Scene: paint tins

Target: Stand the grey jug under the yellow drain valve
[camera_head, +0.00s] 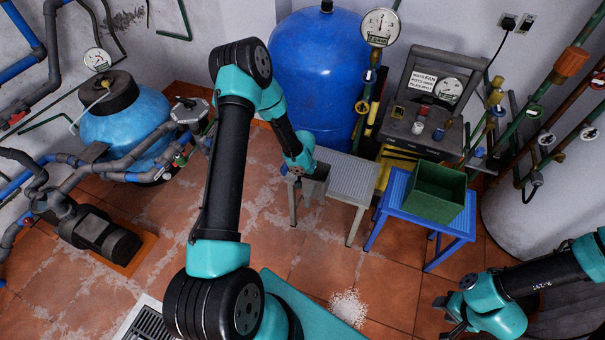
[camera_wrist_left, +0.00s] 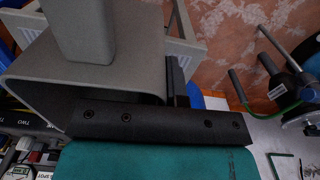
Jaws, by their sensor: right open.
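The grey jug (camera_head: 316,183) is at the left end of a grey stool, at the tip of my left arm. My left gripper (camera_head: 299,172) appears shut on it; its fingertips are mostly hidden. In the left wrist view the grey jug (camera_wrist_left: 105,77) fills the upper left, its open mouth towards the camera, with one dark finger beside its right wall. I cannot tell whether the jug touches the stool. Yellow fittings (camera_head: 495,97) show on the pipes at right; I cannot tell which is the drain valve. My right gripper (camera_head: 443,316) is open and empty at lower right.
The grey stool (camera_head: 352,177) stands before a large blue tank (camera_head: 318,60). A blue stool (camera_head: 400,205) bears a green crate (camera_head: 436,186). A grey panel (camera_head: 432,95) stands behind. Pipes and a pump (camera_head: 100,235) fill the left. Tiled floor (camera_head: 265,225) is clear in the middle.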

